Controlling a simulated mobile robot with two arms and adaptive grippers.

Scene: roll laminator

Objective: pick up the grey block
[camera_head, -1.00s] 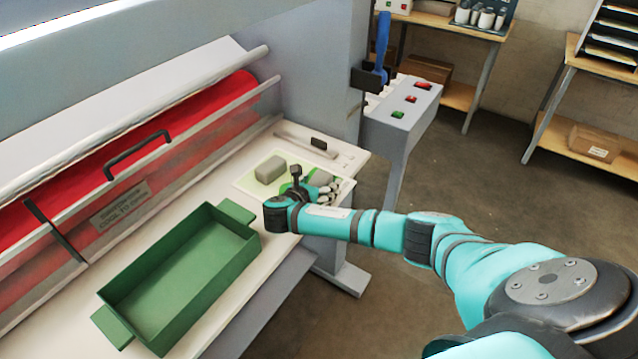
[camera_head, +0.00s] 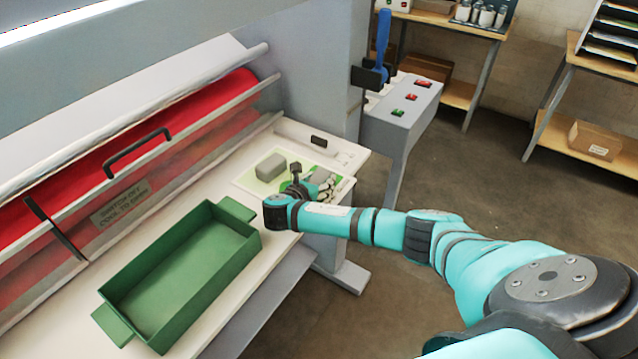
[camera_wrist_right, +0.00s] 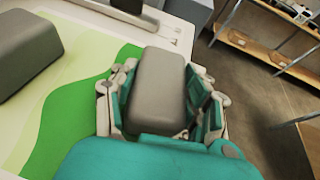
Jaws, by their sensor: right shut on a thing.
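A grey block (camera_wrist_right: 158,88) sits between the fingers of my right gripper in the right wrist view, and the gripper is shut on it. In the head view my right gripper (camera_head: 322,186) is over the right part of a green and white sheet on the laminator's table, and its hand partly hides the held block. A second grey block (camera_head: 270,167) lies on the sheet to the left of the gripper; it also shows at the left edge of the right wrist view (camera_wrist_right: 25,50). I cannot tell whether the held block touches the sheet. My left gripper is not in view.
A green tray (camera_head: 250,243) with two handles stands on the table at the left. The laminator's red roll and clear cover (camera_head: 120,190) run behind it. A small black-handled tool (camera_head: 319,141) lies behind the sheet. A control box (camera_head: 402,116) stands to the right.

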